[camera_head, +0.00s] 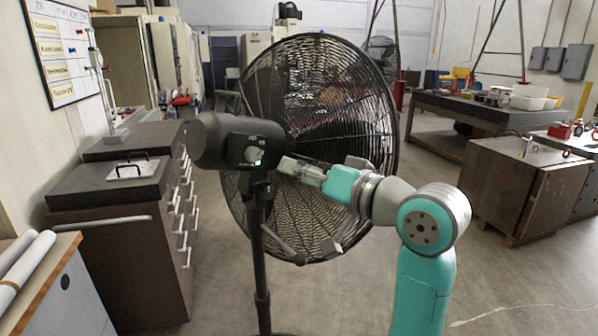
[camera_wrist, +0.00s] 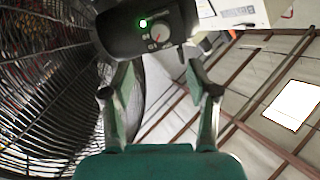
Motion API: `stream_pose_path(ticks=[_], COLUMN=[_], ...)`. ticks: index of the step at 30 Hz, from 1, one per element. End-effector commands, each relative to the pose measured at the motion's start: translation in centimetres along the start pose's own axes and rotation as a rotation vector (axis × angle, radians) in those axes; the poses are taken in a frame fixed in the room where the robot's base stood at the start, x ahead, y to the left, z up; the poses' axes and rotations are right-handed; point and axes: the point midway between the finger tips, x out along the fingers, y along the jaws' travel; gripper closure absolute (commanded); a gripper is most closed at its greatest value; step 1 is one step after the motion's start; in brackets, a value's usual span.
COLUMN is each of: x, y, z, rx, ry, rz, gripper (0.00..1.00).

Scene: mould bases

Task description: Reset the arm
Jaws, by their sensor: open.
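My gripper (camera_wrist: 160,85) is open in the wrist view, its two fingers apart with nothing between them. In the head view my gripper (camera_head: 287,166) points left, close to the motor housing of a large black pedestal fan (camera_head: 340,90). The housing carries a control knob (camera_wrist: 159,29) with a green light beside it. The knob also shows in the head view (camera_head: 253,154). The fingertips lie just short of the housing in the wrist view; whether they touch it I cannot tell. My arm comes in from the lower right.
A dark drawer cabinet (camera_head: 120,240) stands left, with a wooden-edged bench (camera_head: 45,280) in front. A dark workbench (camera_head: 480,108) with bins and a brown cabinet (camera_head: 520,185) stand right. Grey floor (camera_head: 430,160) is clear between the fan and the right-hand furniture.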

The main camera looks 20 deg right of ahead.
Motion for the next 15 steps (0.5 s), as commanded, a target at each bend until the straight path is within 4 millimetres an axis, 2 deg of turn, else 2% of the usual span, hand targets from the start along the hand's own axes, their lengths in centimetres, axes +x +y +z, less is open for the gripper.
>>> stream_pose_path(ticks=[5,8,11,15], x=[0.1,0.2,0.4,0.3], y=[0.3,1.3,3.2,6.3], z=[0.3,1.5,3.7,7.6], rx=[0.004,0.016,0.035,0.058], ry=[0.001,0.007,0.021,0.049], rz=[0.003,0.012,0.030,0.067], gripper=[0.41,0.41,0.41,0.41])
